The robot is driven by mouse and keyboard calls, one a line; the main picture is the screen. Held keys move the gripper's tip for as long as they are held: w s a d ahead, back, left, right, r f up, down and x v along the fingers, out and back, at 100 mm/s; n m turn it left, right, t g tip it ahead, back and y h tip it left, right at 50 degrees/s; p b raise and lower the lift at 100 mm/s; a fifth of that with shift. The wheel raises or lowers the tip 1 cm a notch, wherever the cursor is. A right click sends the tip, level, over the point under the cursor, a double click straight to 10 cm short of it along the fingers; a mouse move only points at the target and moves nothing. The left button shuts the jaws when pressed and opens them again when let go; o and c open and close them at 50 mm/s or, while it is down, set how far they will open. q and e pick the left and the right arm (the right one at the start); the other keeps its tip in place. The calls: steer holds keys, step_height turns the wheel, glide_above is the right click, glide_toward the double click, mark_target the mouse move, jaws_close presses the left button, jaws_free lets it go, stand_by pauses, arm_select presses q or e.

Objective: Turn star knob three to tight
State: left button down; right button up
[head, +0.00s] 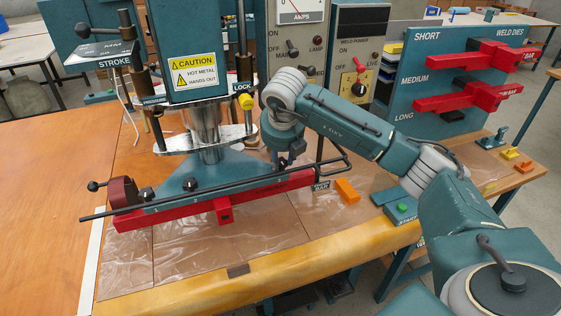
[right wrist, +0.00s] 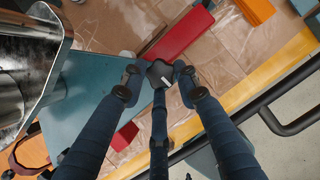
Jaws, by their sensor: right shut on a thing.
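In the right wrist view a dark star knob (right wrist: 159,72) with a white mark sits between the fingertips of my right gripper (right wrist: 158,82). The gripper is shut on it from both sides. In the head view my right gripper (head: 284,160) reaches down to the right end of the teal base plate (head: 240,170) and mostly hides this knob. Two other dark star knobs, one (head: 147,194) at the left end and another (head: 190,184) near it, stand on the same plate. Whether the held knob is tight cannot be told. My left gripper is not in view.
A red bar (head: 262,190) runs along the plate's front, with a long dark rod (head: 130,212) beside it. The metal press column (head: 205,125) stands behind. An orange block (head: 347,190) and green start button box (head: 401,207) lie right.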

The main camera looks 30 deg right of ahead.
steer(key=shift+s+f+m, duration=0.2)
steer(key=shift+f+m, duration=0.05)
steer(key=shift+m, duration=0.05)
stand_by(0.4)
steer(key=o, duration=1.1)
steer(key=shift+r, duration=0.15)
steer(key=shift+r, duration=0.45)
steer(key=v, duration=1.1)
steer(key=shift+s+a, duration=0.1)
